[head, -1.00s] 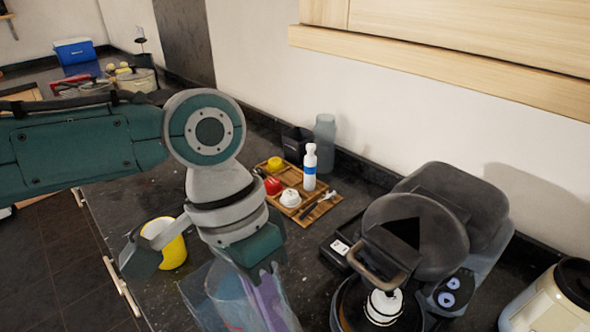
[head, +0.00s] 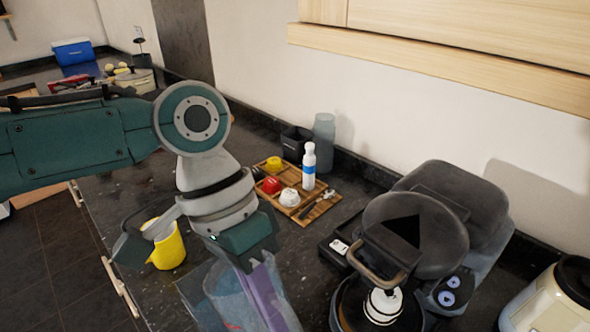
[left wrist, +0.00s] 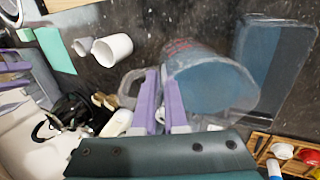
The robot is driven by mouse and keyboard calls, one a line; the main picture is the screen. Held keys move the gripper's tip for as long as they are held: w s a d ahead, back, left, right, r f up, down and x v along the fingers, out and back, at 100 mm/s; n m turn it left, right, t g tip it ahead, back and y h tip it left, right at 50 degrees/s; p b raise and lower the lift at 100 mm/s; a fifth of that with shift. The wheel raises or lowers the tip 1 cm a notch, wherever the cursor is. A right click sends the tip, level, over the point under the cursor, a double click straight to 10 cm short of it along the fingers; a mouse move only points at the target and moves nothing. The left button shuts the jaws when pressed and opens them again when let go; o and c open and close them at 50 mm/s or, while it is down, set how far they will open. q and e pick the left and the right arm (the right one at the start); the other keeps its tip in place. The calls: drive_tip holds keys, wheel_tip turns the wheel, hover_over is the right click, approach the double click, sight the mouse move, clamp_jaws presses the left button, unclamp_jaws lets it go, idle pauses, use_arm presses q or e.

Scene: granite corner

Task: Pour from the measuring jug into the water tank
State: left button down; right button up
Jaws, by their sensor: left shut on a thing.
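My left gripper (head: 262,285) is shut on the handle of the clear measuring jug (head: 235,300), above the near part of the dark counter. In the left wrist view, the purple fingers of this gripper (left wrist: 160,100) close on the handle beside the jug (left wrist: 205,80), which has red markings and a bluish inside. A translucent bluish box-shaped container, apparently the water tank (left wrist: 275,45), lies just beyond the jug there. Its clear side (head: 196,290) seems to show left of the jug in the head view. I cannot tell the jug's exact tilt or water level. My right gripper is not in view.
A yellow mug (head: 168,248) stands left of the jug. A wooden tray (head: 290,213) with a white bottle (head: 309,167) and small items lies behind. A dark coffee machine (head: 430,225) stands at right. Bare counter (head: 295,255) lies between the jug and machine.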

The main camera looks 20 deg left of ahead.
use_arm(q)
drive_tip(key=shift+r, duration=0.1)
idle(0.4)
drive_tip(key=shift+r+g+h+b, duration=0.2)
drive_tip(key=shift+g+h+b, duration=0.15)
drive_tip(key=shift+h, duration=0.45)
drive_tip(key=shift+r, duration=0.2)
idle(0.3)
drive_tip(key=shift+w+a+r+g+h+b, duration=0.1)
drive_tip(key=shift+a+r+g+h+b, duration=0.15)
drive_tip(key=shift+h+b, duration=0.4)
idle(0.7)
drive_tip(key=shift+r+h, duration=0.15)
drive_tip(key=shift+h, duration=0.1)
drive_tip(key=shift+b, duration=0.4)
